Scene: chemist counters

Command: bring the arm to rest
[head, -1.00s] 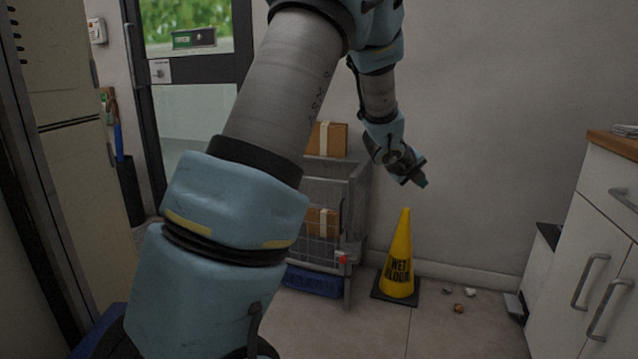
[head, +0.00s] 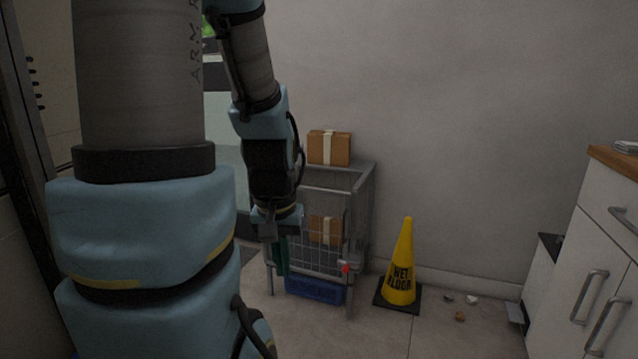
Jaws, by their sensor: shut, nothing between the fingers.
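My arm rises in the left of the head view, with its forearm folded down. My gripper (head: 269,231) hangs at the end of it, pointing down, in front of the left side of the wire cart. It looks shut, and I see nothing held in it. Its fingertips are small and dark here, so their detail is hard to make out.
The grey wire cart (head: 361,184) holds cardboard boxes (head: 329,147) and has a blue crate (head: 315,291) low down. A yellow wet-floor cone (head: 402,265) stands right of it. Small litter (head: 460,316) lies on the floor. A white cabinet (head: 585,245) stands at right.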

